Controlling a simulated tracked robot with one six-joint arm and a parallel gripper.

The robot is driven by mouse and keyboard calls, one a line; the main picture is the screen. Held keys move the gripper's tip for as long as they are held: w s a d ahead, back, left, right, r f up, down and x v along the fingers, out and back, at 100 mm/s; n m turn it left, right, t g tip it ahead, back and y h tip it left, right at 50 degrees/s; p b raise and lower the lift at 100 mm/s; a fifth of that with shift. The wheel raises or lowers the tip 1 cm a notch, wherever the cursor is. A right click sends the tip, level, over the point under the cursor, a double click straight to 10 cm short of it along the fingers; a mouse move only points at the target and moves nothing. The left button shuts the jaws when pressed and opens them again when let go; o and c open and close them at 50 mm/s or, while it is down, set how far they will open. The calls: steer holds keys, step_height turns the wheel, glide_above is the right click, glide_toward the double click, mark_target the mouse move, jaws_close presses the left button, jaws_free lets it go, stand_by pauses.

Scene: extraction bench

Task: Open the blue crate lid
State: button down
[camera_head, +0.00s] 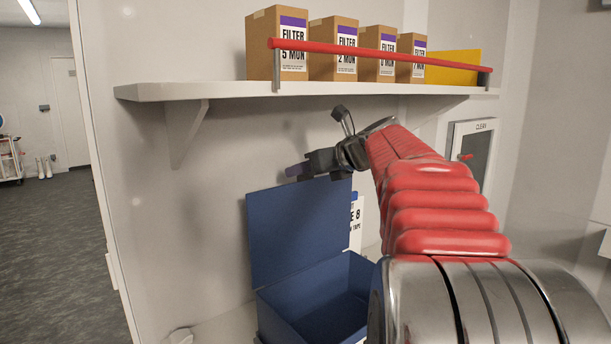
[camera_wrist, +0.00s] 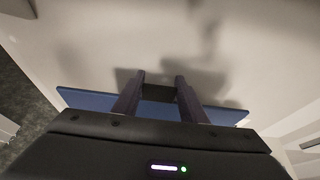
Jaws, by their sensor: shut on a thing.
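The blue crate (camera_head: 272,312) stands low against the wall, and its empty-looking inside shows. Its blue lid (camera_head: 290,232) stands up at the back, near upright, with the crate open in front of it. My gripper (camera_head: 298,171) is at the lid's top edge. In the wrist view the two fingers of my gripper (camera_wrist: 159,77) stand a little apart, with a dark piece between them, across the blue strip of the lid (camera_wrist: 85,99). The jaws are shut on the lid at its edge; the exact contact is partly hidden.
A white shelf (camera_head: 215,90) with a red rail (camera_head: 385,52) and several filter boxes (camera_head: 333,60) runs above my gripper. A yellow item (camera_head: 455,62) is at its right end. A partly hidden white labelled item (camera_head: 356,215) is behind the lid.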

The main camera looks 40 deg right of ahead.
steer(key=shift+w, duration=0.6)
steer(key=shift+f, duration=0.1)
steer(key=c, duration=1.1)
jaws_free()
steer(key=s, duration=0.5)
steer(key=s+r, duration=0.1)
steer(key=s, duration=0.5)
steer(key=s+r, duration=0.1)
steer(key=s, duration=0.4)
steer(key=shift+s+d, duration=0.25)
steer(key=shift+s, duration=0.05)
